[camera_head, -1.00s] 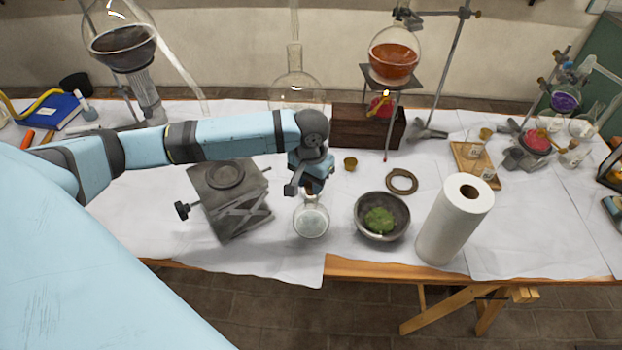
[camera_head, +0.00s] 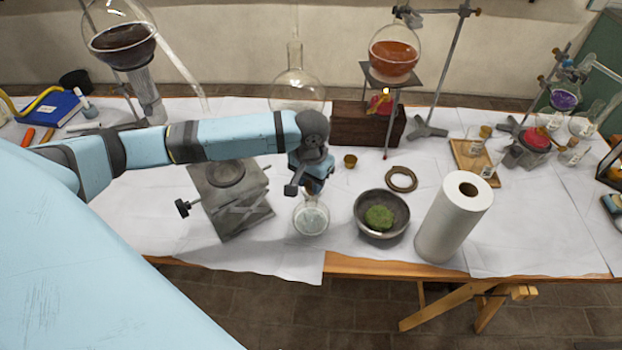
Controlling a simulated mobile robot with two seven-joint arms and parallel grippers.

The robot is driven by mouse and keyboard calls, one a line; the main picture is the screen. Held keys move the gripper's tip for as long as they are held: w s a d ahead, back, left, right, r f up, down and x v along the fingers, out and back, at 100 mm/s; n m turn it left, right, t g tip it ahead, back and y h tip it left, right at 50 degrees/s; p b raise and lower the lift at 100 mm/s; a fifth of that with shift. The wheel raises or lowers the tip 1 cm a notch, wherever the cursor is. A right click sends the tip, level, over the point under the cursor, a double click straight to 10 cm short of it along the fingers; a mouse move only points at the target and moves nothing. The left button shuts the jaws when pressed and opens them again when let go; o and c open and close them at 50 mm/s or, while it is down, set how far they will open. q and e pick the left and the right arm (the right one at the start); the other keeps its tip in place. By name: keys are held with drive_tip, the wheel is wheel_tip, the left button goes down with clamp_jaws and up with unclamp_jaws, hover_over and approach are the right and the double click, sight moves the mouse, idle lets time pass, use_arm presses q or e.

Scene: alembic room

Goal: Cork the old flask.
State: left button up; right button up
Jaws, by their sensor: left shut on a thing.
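A small round clear flask (camera_head: 311,219) stands on the white-covered table near its front edge, with its neck pointing up under my left gripper. My left gripper (camera_head: 310,189) points down right over the flask's mouth. It is shut on a small brownish thing that looks like a cork, mostly hidden by the fingers. I cannot tell whether this cork sits in the neck or just above it. Another small brown cork (camera_head: 350,161) stands on the table behind and to the right. My right gripper is out of view.
A lab jack (camera_head: 230,200) stands left of the flask. A grey bowl (camera_head: 367,222) with green stuff and a paper roll (camera_head: 447,225) stand to the right. A cork ring (camera_head: 402,179) lies behind the bowl. A large clear flask (camera_head: 297,92) stands at the back.

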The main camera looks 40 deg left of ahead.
use_arm(q)
drive_tip(key=shift+f, duration=0.25)
idle(0.3)
drive_tip(key=shift+p, duration=1.1)
idle(1.0)
drive_tip(key=shift+f+p, duration=0.35)
drive_tip(key=shift+p, duration=0.65)
idle(0.8)
drive_tip(key=shift+f, duration=0.2)
idle(0.9)
drive_tip(key=o, duration=1.3)
